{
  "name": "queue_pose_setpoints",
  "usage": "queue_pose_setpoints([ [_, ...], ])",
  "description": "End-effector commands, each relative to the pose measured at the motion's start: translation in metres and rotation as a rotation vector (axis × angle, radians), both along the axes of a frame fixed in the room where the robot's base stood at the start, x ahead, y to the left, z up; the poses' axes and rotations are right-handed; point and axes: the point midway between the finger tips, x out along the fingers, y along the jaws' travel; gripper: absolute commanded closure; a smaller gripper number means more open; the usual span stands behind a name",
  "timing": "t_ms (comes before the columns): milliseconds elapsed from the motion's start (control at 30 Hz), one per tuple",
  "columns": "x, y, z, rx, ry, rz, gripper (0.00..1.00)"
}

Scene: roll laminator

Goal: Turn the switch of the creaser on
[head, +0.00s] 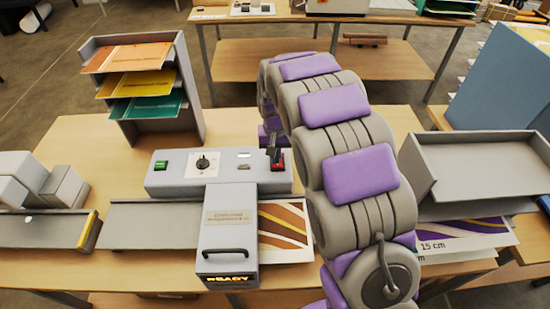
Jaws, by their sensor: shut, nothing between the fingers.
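The grey machine (227,222) in the middle of the table looks like the creaser, but its name plate is too small to read. Its rear panel carries a green button (161,165), a black dial on a white plate (203,163) and a red switch (278,161) at the right end. Its front display (228,280) reads READY. My gripper (272,152) is small and dark here, shut and empty, right at the red switch. It partly covers the switch, so I cannot tell whether they touch or which way the switch is set.
A sorter with coloured sheets (140,82) stands behind left. A grey tray (480,165) and printed sheets (465,238) lie right of my arm. A striped sheet (284,232) lies beside the machine. Grey blocks (40,180) sit far left. Bare table shows behind the panel.

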Motion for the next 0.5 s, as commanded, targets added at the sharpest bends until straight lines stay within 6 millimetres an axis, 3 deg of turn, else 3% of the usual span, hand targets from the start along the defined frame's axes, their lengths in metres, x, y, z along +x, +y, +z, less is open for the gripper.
queue_pose_setpoints([
  [500,0.0,0.001,0.039,-0.001,0.001,0.0,1.0],
])
